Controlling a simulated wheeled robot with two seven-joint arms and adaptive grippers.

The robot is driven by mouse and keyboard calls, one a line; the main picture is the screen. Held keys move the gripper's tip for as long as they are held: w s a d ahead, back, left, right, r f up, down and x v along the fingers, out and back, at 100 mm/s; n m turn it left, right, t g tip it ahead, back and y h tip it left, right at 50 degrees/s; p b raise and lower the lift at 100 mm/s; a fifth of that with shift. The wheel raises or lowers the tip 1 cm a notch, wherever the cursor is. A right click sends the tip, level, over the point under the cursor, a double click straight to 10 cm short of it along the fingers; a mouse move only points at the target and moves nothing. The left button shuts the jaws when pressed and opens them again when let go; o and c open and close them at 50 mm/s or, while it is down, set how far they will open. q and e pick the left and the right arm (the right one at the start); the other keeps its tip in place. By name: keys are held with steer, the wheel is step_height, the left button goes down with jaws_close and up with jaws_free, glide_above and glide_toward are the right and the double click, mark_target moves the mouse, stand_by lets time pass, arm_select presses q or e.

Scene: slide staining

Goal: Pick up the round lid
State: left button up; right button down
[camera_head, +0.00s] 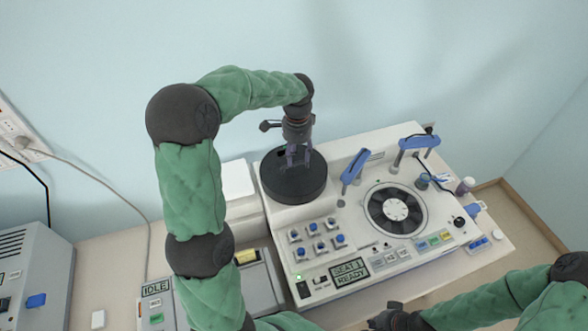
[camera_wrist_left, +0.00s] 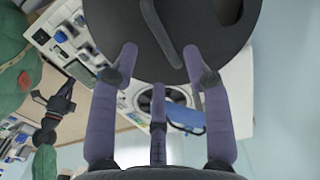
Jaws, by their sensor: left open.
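The round lid (camera_head: 294,187) is a dark disc on the left part of the white staining machine. In the left wrist view the lid (camera_wrist_left: 150,35) fills the top of the picture, with a raised bar handle (camera_wrist_left: 160,30) across it. My left gripper (camera_head: 297,160) is above the lid, pointing down at it. In the left wrist view the left gripper (camera_wrist_left: 165,60) is open, its purple fingers apart at the lid's edge with nothing seen between them. Contact with the lid cannot be told. My right gripper (camera_head: 392,318) is low at the front edge, partly cut off.
The white machine (camera_head: 440,205) carries blue-handled clamps (camera_head: 355,167), an open round rotor well (camera_head: 396,211), several blue-topped knobs (camera_head: 315,228) and a display. A grey box (camera_head: 30,275) stands far left. A wall closes off the back.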

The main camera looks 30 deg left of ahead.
mark_target(295, 163)
arm_select(q)
steer(key=f, duration=0.1)
steer(key=f+p, duration=0.1)
steer(key=f, duration=0.2)
steer(key=shift+a, duration=0.25)
steer(key=shift+f, duration=0.3)
steer(key=shift+c, duration=0.6)
jaws_close()
